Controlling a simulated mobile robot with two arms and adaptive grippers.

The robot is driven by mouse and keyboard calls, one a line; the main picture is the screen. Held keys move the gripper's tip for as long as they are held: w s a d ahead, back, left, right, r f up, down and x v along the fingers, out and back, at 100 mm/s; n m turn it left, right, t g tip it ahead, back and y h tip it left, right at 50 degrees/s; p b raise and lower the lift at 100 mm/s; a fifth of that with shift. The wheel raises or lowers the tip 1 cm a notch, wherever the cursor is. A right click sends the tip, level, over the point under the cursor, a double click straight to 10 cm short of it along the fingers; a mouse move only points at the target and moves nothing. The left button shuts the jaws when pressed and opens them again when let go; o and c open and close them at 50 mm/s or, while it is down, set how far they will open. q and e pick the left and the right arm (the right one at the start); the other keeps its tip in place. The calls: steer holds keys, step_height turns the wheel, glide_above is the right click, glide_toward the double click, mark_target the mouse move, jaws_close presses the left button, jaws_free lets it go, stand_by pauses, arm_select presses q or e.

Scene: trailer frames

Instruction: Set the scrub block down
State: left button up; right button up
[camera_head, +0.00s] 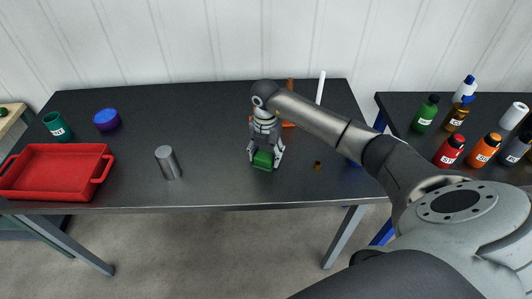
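My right gripper (265,156) points down over the dark table (220,110), right of its middle. Its fingers are on both sides of a green block (263,159), which looks like the scrub block, and seem closed on it. The block is at or just above the table top near the front edge; I cannot tell whether it touches. My gripper hides its upper part. My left gripper is not in view.
A grey metal cylinder (168,162), purple-blue bowl (107,120), green cup (57,126) and red tray (55,172) stand to the left. An orange object (289,122) is partly hidden behind my arm. Several bottles (450,151) stand on the right table. The table's middle is clear.

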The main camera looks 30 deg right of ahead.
mark_target(266, 152)
steer(key=shift+o, duration=1.3)
steer(key=shift+r, duration=0.3)
step_height(266, 152, up, 10)
steer(key=shift+r+b, duration=0.25)
steer(key=shift+b, duration=1)
steer(key=shift+r, duration=0.65)
